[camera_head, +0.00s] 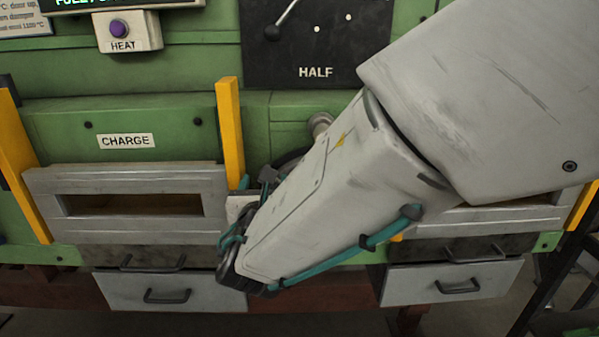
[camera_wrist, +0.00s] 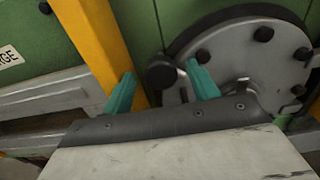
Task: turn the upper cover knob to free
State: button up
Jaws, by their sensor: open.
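In the wrist view a round grey cover (camera_wrist: 225,78) with a dark rim and several dark bolts sits on the green furnace front. A dark round knob (camera_wrist: 162,72) stands at its left edge. I cannot tell whether this is the upper cover knob, or how it is turned. My gripper (camera_wrist: 163,88) is open, its two teal fingers pointing at the cover. The knob shows between the fingertips, with a gap on both sides; contact is not visible. In the head view my arm hides most of the cover, the knob and the fingers.
A yellow upright bar (camera_head: 230,130) stands left of the cover, close to my left finger. The CHARGE slot (camera_head: 132,204) lies further left, with drawers (camera_head: 168,292) below. The HALF dial panel (camera_head: 318,40) is above, with a purple HEAT button (camera_head: 120,29) at the upper left.

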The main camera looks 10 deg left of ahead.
jog(key=shift+x, duration=1)
jog(key=shift+d, duration=0.1)
jog(key=c, duration=1)
jog(key=shift+n, duration=0.4)
jog(key=n, duration=0.3)
jog(key=shift+n, duration=0.4)
jog(key=n, duration=0.4)
jog(key=shift+n, duration=0.3)
jog(key=n, duration=0.9)
jog(key=shift+n, duration=0.5)
